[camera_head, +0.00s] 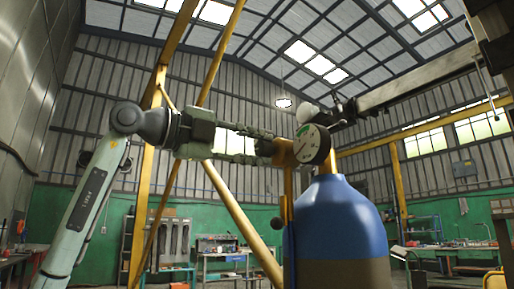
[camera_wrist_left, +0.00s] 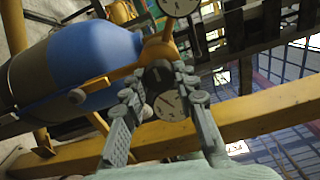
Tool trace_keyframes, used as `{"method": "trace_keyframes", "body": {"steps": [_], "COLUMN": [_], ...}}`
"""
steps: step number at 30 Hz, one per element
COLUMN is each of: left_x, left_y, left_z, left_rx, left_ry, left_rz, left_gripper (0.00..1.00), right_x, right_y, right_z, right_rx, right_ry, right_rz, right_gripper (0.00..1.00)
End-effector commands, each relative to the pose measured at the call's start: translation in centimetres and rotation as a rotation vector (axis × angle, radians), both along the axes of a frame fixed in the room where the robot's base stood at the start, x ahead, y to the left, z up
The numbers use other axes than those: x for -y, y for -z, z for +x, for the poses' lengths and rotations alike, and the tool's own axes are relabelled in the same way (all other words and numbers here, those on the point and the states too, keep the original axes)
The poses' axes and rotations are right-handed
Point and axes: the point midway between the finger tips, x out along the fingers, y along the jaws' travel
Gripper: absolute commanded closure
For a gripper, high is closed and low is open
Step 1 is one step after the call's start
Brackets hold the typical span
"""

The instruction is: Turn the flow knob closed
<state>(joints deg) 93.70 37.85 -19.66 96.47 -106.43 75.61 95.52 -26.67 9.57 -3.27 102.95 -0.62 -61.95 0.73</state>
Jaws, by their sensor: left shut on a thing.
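A blue gas cylinder (camera_head: 340,215) with a brown lower part stands right of centre in the head view. A brass regulator body (camera_head: 285,153) with a round white dial gauge (camera_head: 312,145) sits at its top. My left gripper (camera_head: 264,147) reaches in from the left, its fingertips at the regulator's left side. In the left wrist view, my left gripper (camera_wrist_left: 168,76) has its fingertips closed around a dark flow knob (camera_wrist_left: 158,74) in front of the brass body. The fingers hide the knob in the head view. My right gripper is not in view.
Yellow posts and braces (camera_head: 240,210) stand behind my left arm. A grey beam (camera_head: 420,82) crosses at upper right, above the regulator. A workbench (camera_head: 225,255) is far back. In the left wrist view, a second dial gauge (camera_wrist_left: 170,105) shows between the fingers.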

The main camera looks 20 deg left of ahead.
Motion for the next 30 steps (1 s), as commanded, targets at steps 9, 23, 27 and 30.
{"method": "trace_keyframes", "body": {"steps": [9, 23, 27, 30], "left_x": [0.0, -0.2, -1.2, -2.5], "left_y": [0.0, 0.0, 0.0, 0.0], "left_z": [0.0, -0.2, -1.4, -2.9], "left_rx": [-0.001, 0.0, 0.0, 0.002], "left_ry": [0.0, -0.001, -0.002, -0.004], "left_rz": [-0.002, 0.0, 0.0, 0.0], "left_gripper": [0.67, 0.5, 0.5, 0.5], "right_x": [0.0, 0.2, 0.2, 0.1], "right_y": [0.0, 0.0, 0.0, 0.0], "right_z": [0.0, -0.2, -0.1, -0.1], "right_rx": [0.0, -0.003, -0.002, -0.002], "right_ry": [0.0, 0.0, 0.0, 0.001], "right_rz": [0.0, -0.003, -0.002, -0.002], "right_gripper": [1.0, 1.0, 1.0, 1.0]}}
